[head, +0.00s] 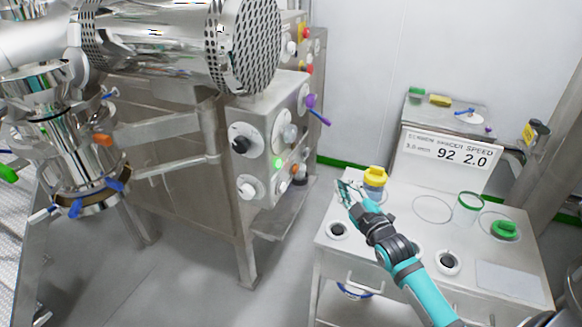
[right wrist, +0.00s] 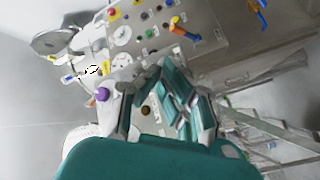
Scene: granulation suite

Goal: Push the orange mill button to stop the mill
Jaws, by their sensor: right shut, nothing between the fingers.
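The steel mill (head: 190,165) stands left of centre in the head view, with a control panel (head: 262,150) on its right side. A small orange button (head: 294,169) is low on the panel, right of a lit green button (head: 278,162). My right gripper (head: 343,187) is shut and empty, to the right of the panel and apart from it, beside a yellow-capped jar. In the right wrist view its fingers (right wrist: 158,80) overlap a panel with knobs and buttons; I cannot tell which one there is the orange button. My left gripper is not in view.
A steel table (head: 400,215) at right holds the yellow-capped jar (head: 375,177), a green-rimmed cup (head: 468,205), a green lid (head: 505,229) and a speed sign (head: 450,150). A purple-handled lever (head: 317,108) sticks out from the panel's upper right. Floor shows between mill and table.

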